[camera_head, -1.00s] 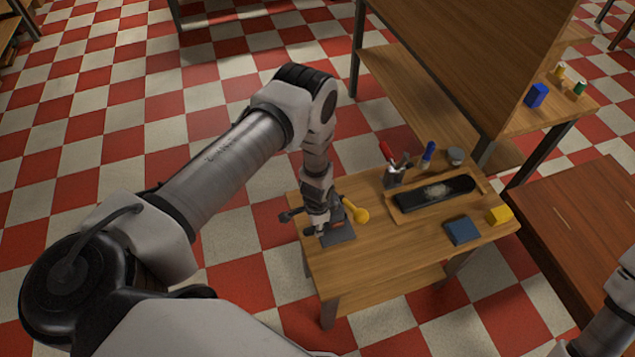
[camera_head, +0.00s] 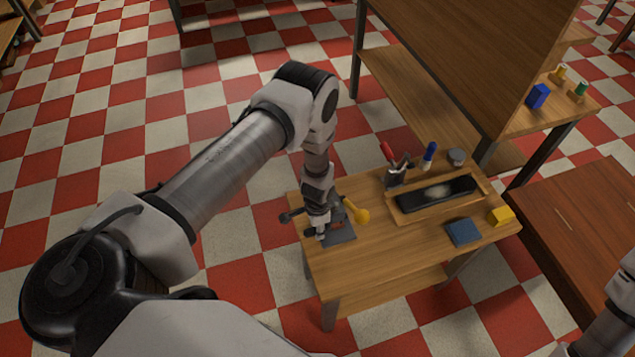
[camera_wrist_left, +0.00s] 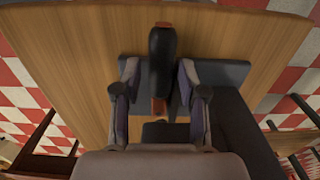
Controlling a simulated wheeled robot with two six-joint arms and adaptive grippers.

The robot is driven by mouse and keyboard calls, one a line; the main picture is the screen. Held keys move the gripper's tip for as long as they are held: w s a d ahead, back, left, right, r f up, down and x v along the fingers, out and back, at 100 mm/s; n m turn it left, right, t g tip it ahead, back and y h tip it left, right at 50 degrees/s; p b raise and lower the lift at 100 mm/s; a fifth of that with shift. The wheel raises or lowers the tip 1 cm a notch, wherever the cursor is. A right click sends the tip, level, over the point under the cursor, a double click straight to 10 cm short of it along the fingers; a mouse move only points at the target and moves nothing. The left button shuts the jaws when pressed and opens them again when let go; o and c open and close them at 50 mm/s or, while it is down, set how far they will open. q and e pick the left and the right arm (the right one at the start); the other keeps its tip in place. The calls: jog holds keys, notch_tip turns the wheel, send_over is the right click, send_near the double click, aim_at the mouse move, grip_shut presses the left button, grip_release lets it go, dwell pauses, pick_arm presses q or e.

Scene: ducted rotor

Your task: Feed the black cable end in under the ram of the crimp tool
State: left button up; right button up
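The crimp tool is a dark grey block (camera_head: 343,236) at the left end of the small wooden table, with a yellow-ended handle (camera_head: 357,212) beside it. My left gripper (camera_head: 319,234) points down at its front left. In the left wrist view, the black cable end (camera_wrist_left: 162,62), with orange-brown tips, lies between the fingers of my left gripper (camera_wrist_left: 160,80). Dark grey tool parts (camera_wrist_left: 228,73) lie below and to the right. The ram cannot be made out. My right gripper is out of view.
A tall wooden panel stands behind. The table's middle front is clear.

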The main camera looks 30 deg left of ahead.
pick_arm(q)
jog(key=shift+w+r, duration=0.1)
jog(key=shift+r, duration=0.35)
notch_tip(320, 180, up, 11)
dwell(0.3)
